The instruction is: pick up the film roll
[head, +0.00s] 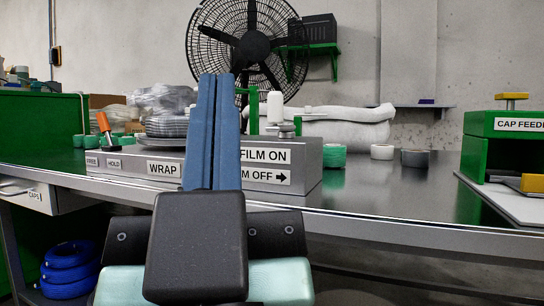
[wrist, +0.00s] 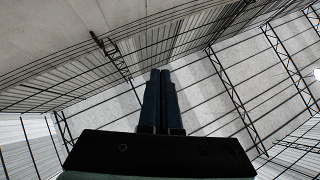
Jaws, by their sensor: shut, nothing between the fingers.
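My gripper (head: 215,78) points upward in the middle of the head view, in front of the labelled grey box. Its two blue fingers are together with nothing between them; they also show in the wrist view (wrist: 160,72). Several small rolls stand on the table right of the box: a green roll (head: 334,155), a white roll (head: 382,152) and a dark grey roll (head: 414,158). A long white roll (head: 345,113) lies behind them. I cannot tell which is the film roll. My gripper touches none of them.
The grey box (head: 306,170) reads WRAP and FILM ON; my fingers hide part of it. An orange-handled lever (head: 104,124) stands at left. A green CAP FEED machine (head: 500,145) stands at right. The table (head: 400,195) is clear at front right. Blue cable coils (head: 68,270) lie below left.

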